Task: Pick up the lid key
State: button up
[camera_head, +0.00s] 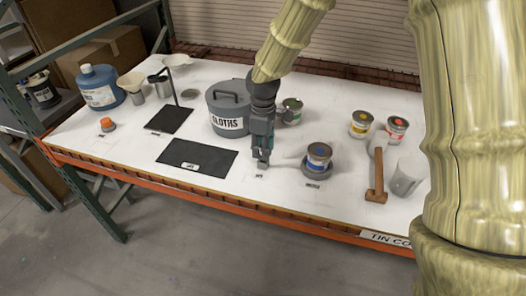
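My gripper (262,163) points down just above the white tabletop, to the right of the cloths bin. Its fingers are small and dark in this view, and I cannot tell whether they are apart or closed. I cannot make out the lid key; it may be hidden behind or between the fingers. A small label (259,176), too small to read, lies on the table just below the fingertips.
A grey bin marked cloths (227,108) stands close on the left, with a dark mat (197,158) in front. A tin (319,156) sits on a grey round base at right.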

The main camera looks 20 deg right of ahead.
grip_shut()
jog(key=shift+r, duration=0.1)
dwell(0.4)
jog(key=shift+r+b, duration=0.45)
jog(key=shift+r, duration=0.1)
jog(key=shift+r+b, duration=0.4)
jog(key=shift+r, duration=0.55)
jog(key=s+a+r+b, duration=0.1)
jog(key=s+a+b, duration=0.1)
jog(key=s, duration=0.5)
jog(key=s+a+b, duration=0.2)
jog(key=s+a, duration=0.1)
jog(key=s, duration=0.5)
jog(key=shift+a+r, duration=0.15)
jog(key=shift+r, duration=0.2)
